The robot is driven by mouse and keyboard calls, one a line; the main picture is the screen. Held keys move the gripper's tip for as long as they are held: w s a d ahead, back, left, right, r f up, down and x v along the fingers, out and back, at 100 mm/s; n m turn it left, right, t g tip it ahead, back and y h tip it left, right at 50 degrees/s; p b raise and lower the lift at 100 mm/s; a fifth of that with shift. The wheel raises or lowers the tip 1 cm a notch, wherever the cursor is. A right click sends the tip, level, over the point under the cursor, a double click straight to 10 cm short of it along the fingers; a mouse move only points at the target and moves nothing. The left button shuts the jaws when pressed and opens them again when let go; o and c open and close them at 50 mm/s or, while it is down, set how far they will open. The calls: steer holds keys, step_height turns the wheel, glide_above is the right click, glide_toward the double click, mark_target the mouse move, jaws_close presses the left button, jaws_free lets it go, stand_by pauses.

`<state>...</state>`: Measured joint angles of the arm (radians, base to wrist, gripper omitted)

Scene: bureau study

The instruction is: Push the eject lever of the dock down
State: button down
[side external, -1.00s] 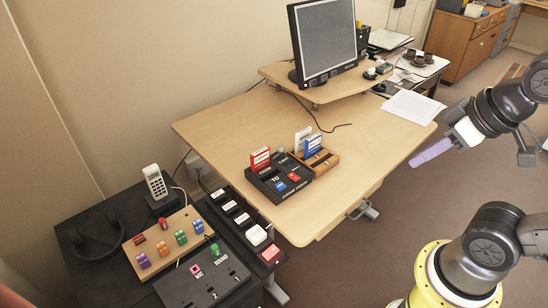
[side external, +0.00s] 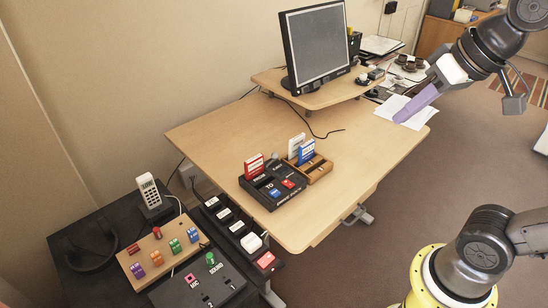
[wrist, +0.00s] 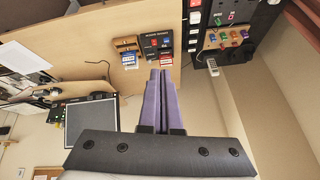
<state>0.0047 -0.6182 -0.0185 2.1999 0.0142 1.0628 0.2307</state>
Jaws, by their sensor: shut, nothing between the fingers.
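The dock (side external: 276,187) is a black box on the wooden desk, near its front edge, with a red cartridge (side external: 254,166) standing in it and blue and red labelled buttons on top. It also shows in the wrist view (wrist: 157,41). A small lever-like knob stands at its back, but I cannot clearly tell it is the eject lever. My gripper (side external: 402,118) has purple fingers, which are shut and empty. It is up and to the right of the dock, well apart from it, above the desk's right side. In the wrist view the fingers (wrist: 160,75) point toward the desk.
A wooden holder (side external: 316,168) with white and blue cartridges stands right beside the dock. A monitor (side external: 316,45) stands on the raised shelf behind. A black side table at left holds a phone (side external: 149,191) and a panel of coloured switches (side external: 160,252). The desk's middle is clear.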

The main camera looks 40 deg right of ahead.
steer(key=w+d+r+m+g, duration=0.1)
steer(key=w+r, duration=0.2)
steer(key=w, duration=0.5)
steer(key=w+r+m, duration=0.2)
steer(key=w+r, duration=0.2)
steer(key=w, duration=0.4)
steer(key=w+d+f+m+g, duration=0.1)
steer(key=w+f, duration=0.2)
steer(key=w, duration=0.4)
steer(key=w+d+f+m+g, duration=0.1)
steer(key=w+f, duration=0.1)
steer(key=w, duration=0.5)
steer(key=w+d+f+g, duration=0.25)
steer(key=w+f, duration=0.75)
steer(key=f, duration=0.5)
steer(key=shift+m+g+y, duration=0.3)
steer(key=shift+m+g, duration=0.35)
steer(key=shift+m, duration=0.05)
steer(key=d+f, duration=0.1)
steer(key=f, duration=0.4)
steer(key=w+d+f, duration=0.1)
steer(key=f, duration=0.4)
steer(key=d+f, duration=0.1)
steer(key=f, duration=0.4)
steer(key=shift+w, duration=0.15)
steer(key=shift+f, duration=0.15)
